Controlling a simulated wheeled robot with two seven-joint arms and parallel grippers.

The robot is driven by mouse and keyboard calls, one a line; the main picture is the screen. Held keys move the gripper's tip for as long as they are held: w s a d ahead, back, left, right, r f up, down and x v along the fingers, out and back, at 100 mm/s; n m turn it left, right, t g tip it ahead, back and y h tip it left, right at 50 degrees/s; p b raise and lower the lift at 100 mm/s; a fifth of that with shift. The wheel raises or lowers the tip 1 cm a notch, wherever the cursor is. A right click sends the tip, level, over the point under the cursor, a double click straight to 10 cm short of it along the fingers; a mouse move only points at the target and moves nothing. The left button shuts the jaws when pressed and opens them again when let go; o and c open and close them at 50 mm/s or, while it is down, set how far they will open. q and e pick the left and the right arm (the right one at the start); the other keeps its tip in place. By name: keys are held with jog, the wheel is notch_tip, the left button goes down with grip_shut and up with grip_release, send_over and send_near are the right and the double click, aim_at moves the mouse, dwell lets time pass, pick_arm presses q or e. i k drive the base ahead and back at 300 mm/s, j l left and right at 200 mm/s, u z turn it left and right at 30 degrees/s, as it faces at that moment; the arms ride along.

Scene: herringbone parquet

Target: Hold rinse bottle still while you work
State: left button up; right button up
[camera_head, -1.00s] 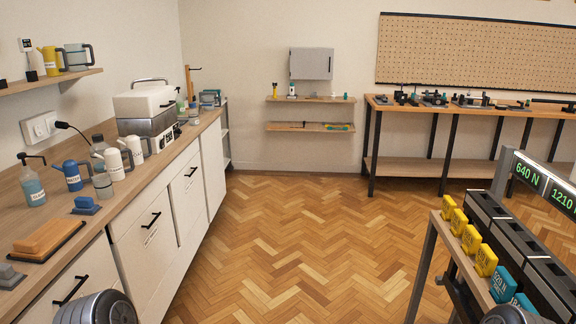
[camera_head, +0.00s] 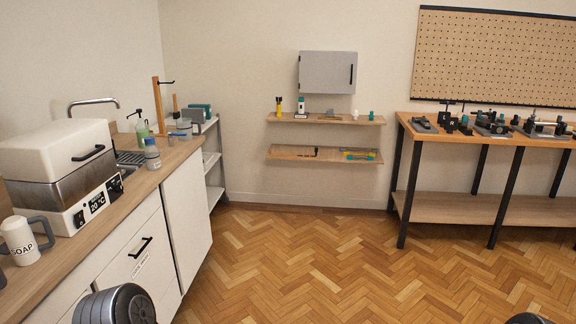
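I cannot tell for sure which container is the rinse bottle, as no such label is readable. A pump bottle with green liquid (camera_head: 142,130) stands upright by the sink at the counter's far end. A small clear bottle with a grey-blue cap (camera_head: 152,155) stands upright in front of it. A white jug marked SOAP (camera_head: 20,242) is at the near left. Neither gripper shows; only rounded dark parts of my arms appear at the bottom edge.
A white-lidded bath reading 20 °C (camera_head: 62,180) fills the near counter (camera_head: 150,183). Ahead are two wall shelves (camera_head: 325,120), a grey cabinet (camera_head: 328,72) and a workbench (camera_head: 480,140) with tools at right. The parquet floor (camera_head: 320,260) between is clear.

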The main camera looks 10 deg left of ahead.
aim_at(151, 152)
jog(key=i+z, duration=0.1)
jog(key=i, duration=0.55)
jog(key=i+z, duration=0.1)
jog(key=i, duration=0.55)
jog(key=i+j+z, duration=0.15)
jog(key=i, duration=0.5)
jog(key=i+j+z, duration=0.1)
jog(key=i, duration=0.5)
jog(key=i+j+z, duration=0.15)
jog(key=i, duration=0.6)
jog(key=u, duration=4.1)
